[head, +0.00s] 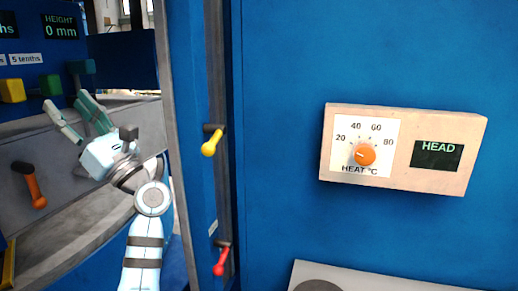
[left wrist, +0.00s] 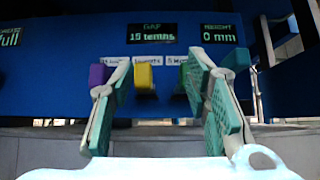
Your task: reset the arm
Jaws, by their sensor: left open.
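My left gripper (head: 82,118) is in the left part of the head view, raised in front of the blue machine, with its fingers apart and nothing between them. In the left wrist view its two teal-padded fingers (left wrist: 160,105) stand wide apart. Beyond them are a purple block (left wrist: 99,75), a yellow block (left wrist: 144,78) and a green block partly hidden by the right finger. My right gripper is in neither view.
An orange-handled lever (head: 36,190) is left of my arm. A yellow-knobbed lever (head: 212,143) and a red-knobbed lever (head: 221,262) are on the blue frame to the right. A heat panel (head: 403,150) with an orange dial (head: 364,154) is on the blue wall.

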